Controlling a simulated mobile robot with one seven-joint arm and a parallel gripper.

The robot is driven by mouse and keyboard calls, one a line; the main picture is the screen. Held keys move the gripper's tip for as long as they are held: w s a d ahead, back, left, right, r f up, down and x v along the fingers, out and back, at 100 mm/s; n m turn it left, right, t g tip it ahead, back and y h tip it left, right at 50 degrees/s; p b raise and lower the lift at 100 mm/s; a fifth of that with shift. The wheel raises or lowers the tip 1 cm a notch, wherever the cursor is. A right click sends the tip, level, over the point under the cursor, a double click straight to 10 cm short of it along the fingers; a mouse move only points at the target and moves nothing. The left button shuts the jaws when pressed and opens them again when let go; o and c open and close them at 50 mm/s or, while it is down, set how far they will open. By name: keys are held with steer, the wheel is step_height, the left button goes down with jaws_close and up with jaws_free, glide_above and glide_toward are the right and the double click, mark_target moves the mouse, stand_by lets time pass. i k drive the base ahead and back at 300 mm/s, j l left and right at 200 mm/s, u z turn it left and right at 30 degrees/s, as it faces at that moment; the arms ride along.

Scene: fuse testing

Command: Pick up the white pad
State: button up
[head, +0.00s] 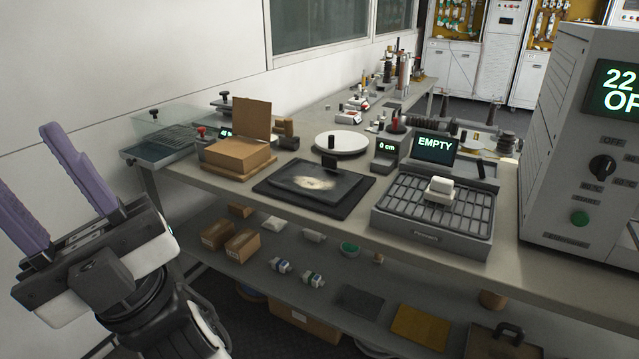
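A small white pad-like block (440,186) sits on the slatted rack of a grey device (412,238), right of the table's middle. I cannot tell for sure that this is the white pad. A small white flat item (273,223) also lies on the lower shelf. My gripper (24,162) is at the far left, raised in front of the table. Its two purple fingers are apart with nothing between them. It is far from both white things.
The workbench (350,212) holds a black board (285,192) with a pale powdery patch, a cardboard box (238,155) and a white round plate (341,143). The device's screen reads EMPTY. A large grey cabinet (572,165) stands at right. The lower shelf holds boxes and small parts.

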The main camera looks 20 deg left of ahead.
mark_target(441, 190)
steer(key=i+j+z, duration=0.25)
steer(key=j+z, duration=0.2)
steer(key=j, duration=1.25)
steer(key=j+z, duration=0.45)
steer(key=j, duration=1.2)
steer(key=i, duration=0.85)
